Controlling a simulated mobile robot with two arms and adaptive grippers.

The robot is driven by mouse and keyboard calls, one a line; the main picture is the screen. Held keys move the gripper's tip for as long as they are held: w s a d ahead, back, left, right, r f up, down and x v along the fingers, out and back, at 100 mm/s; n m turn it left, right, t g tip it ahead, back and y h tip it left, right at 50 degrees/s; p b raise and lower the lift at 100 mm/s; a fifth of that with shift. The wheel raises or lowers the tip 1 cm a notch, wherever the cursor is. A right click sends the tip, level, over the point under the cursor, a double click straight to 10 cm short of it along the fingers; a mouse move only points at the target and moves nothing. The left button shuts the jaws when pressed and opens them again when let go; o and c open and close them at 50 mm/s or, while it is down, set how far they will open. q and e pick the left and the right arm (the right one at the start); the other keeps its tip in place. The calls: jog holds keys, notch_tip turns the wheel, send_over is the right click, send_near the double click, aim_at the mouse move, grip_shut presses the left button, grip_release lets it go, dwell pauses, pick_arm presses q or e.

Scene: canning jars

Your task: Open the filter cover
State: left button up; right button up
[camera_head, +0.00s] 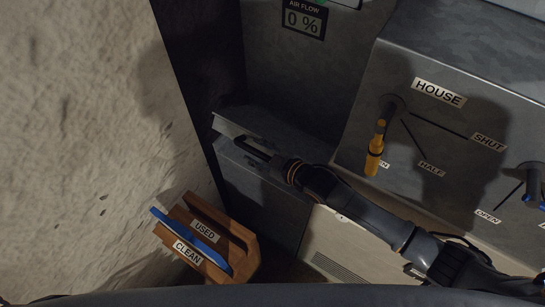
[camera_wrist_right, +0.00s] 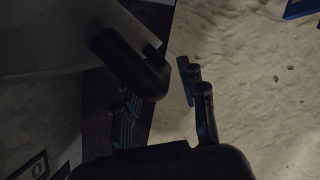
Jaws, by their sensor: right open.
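The filter cover appears to be the grey lid (camera_head: 285,131) on top of the grey box (camera_head: 265,187), low at the back in the head view. I cannot tell whether it is fully closed. My right gripper (camera_head: 256,152) reaches in from the right and is at the box's front upper edge. In the right wrist view the right gripper (camera_wrist_right: 163,100) is open, its fingers apart. A dark rounded bar (camera_wrist_right: 130,63), perhaps a handle, lies just beyond the left finger. Contact is too dark to tell. My left gripper is not in view.
A wooden rack (camera_head: 242,250) labelled USED and CLEAN holds a blue-edged panel (camera_head: 192,240) beside the pale rough wall (camera_head: 90,130). On the right, a grey housing (camera_head: 450,90) carries a yellow lever (camera_head: 375,148) and a blue-handled one. An AIR FLOW display (camera_head: 303,19) reads 0 %.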

jog(key=v, duration=1.1)
jog(key=shift+w, duration=0.1)
